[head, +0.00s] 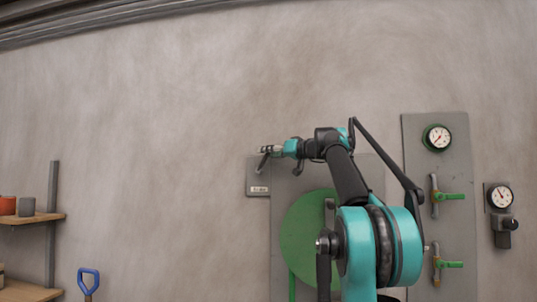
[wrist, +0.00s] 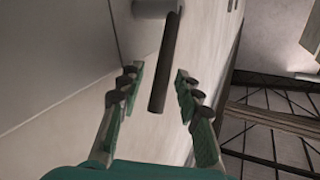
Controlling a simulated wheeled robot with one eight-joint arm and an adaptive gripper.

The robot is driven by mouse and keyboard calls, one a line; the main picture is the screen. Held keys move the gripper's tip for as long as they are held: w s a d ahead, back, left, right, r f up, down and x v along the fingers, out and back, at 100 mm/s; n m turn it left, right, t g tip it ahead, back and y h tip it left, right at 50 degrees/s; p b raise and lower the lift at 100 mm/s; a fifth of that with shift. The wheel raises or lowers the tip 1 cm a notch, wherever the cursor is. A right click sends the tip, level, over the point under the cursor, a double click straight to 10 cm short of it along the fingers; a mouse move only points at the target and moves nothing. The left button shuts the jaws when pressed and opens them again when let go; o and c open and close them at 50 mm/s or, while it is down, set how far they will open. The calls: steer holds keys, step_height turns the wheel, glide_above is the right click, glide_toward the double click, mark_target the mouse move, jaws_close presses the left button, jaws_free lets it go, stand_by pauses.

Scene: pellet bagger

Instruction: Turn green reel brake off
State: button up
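The green reel (head: 300,238) is a large disc on a grey wall panel in the head view, partly hidden by my arm. A small grey plate (head: 256,178) with a label too small to read sits at the panel's upper left. My gripper (head: 265,155) is at the top of this plate. Gaps show on both sides.
A panel at right carries a gauge (head: 437,138) and green-handled valves (head: 448,197). Another gauge (head: 501,197) is farther right. Shelves (head: 35,218) and a blue-handled tool (head: 89,280) are at left. The wall between the shelves and my gripper is bare.

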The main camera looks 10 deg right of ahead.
jaws_close()
stand_by(0.3)
